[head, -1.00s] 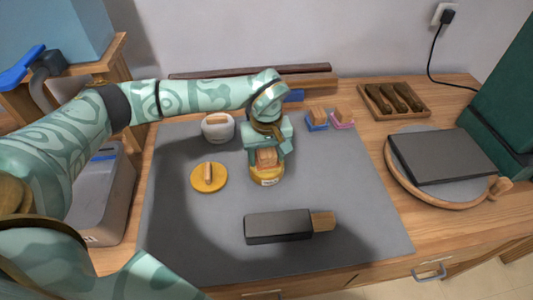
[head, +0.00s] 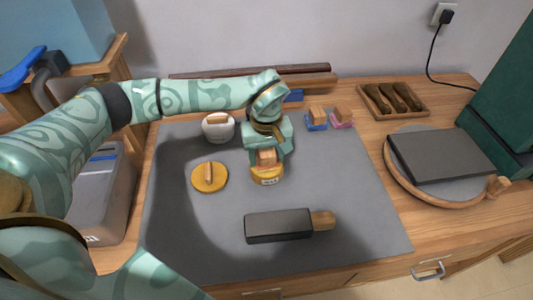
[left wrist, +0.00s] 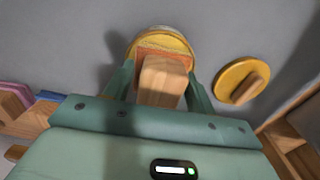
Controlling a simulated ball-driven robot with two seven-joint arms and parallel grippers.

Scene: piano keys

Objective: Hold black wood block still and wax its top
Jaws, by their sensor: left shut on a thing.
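The black wood block (head: 278,226) lies flat on the grey mat near its front, with a bare light-wood end (head: 323,220) at its right. My left gripper (head: 268,156) points down behind it, shut on the wooden handle of an applicator (head: 266,158). The handle also shows between the fingers in the left wrist view (left wrist: 163,80), with an orange-brown pad under it. The pad is at the mouth of a round yellow wax tin (head: 267,176); how deep it sits is hidden. The tin's yellow lid (head: 209,177), with a wooden knob, lies to the left. My right gripper is not in view.
A white pot (head: 218,127) stands at the mat's back left. Blue-based (head: 316,119) and pink-based (head: 342,119) wooden applicators stand at the back right. A tool tray (head: 394,101) and a round board with a dark slab (head: 441,156) are further right. The mat's right side is clear.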

